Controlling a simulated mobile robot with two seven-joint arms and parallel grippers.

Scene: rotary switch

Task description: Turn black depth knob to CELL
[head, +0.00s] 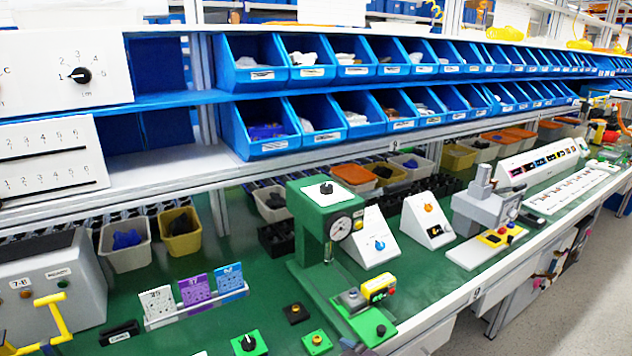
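Several black knobs are in the head view, and I cannot read which one is marked depth or where CELL is. One black knob (81,75) is on a white panel at the upper left, with numbers around it. A third black knob (248,343) is on a small green box at the bottom edge. Neither of my grippers can be made out in this view.
A card rack (195,300) and a grey box (50,285) with a yellow lever (55,318) stand at left. White sloped boxes (427,222) stand right of the green machine. Blue bins (300,125) line the shelves. Some green bench top (245,285) is clear. A dark shape at the bottom edge is unclear.

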